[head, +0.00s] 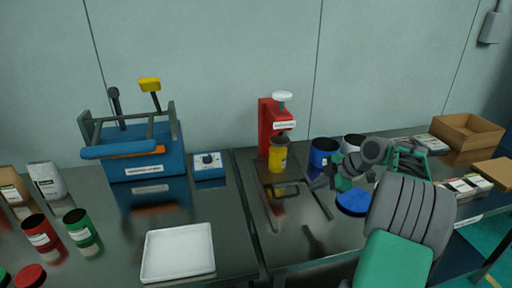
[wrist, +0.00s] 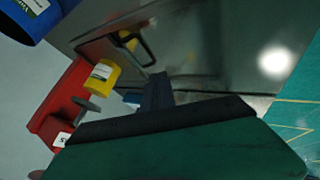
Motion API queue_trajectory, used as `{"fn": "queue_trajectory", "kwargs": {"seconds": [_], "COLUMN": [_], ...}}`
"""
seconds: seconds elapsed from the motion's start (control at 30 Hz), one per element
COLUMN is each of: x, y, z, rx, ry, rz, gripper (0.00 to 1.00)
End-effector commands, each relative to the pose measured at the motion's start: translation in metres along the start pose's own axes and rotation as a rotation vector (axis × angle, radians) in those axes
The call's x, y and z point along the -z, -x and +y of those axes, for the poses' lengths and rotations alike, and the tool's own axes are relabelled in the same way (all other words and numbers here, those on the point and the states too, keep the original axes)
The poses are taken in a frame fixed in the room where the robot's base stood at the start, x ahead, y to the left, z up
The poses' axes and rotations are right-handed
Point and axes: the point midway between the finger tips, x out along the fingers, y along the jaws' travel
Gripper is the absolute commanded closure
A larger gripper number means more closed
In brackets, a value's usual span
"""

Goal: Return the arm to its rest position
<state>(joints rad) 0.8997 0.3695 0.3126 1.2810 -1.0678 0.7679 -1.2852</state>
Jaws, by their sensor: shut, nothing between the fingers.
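My gripper (head: 320,183) is at the end of my green and grey arm, which reaches in from the right over the dark metal table. Its fingers are shut with nothing between them. In the wrist view the dark fingers (wrist: 157,92) point toward the table. A yellow can (head: 278,157) stands at the red press (head: 267,125), to the left of my gripper. A blue can (head: 322,152) stands just behind my gripper, close to it. In the wrist view the yellow can (wrist: 102,75) and part of the blue can (wrist: 28,18) show at the left.
A blue lid (head: 353,203) lies below my arm. A blue sieve machine (head: 142,165) and a white tray (head: 180,252) stand at left, with red (head: 40,233) and green (head: 80,229) cans. Cardboard boxes (head: 468,131) are at far right. The front middle of the table is largely clear.

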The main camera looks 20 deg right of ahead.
Motion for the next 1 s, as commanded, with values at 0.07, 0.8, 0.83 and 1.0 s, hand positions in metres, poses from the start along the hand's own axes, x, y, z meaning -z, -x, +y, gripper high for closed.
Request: {"fn": "queue_trajectory", "kwargs": {"seconds": [0.07,0.8,0.83,1.0], "x": [0.035,0.225,0.225,0.225], "y": [-0.001,0.037,0.037,0.037], "z": [0.002,-0.256,-0.256,-0.255], "rx": [0.018,-0.119,-0.119,-0.118], "ry": [-0.061,-1.227,-1.227,-1.225], "rz": [-0.022,-0.489,-0.489,-0.488], "gripper": [1.00,1.00,1.00,1.00]}}
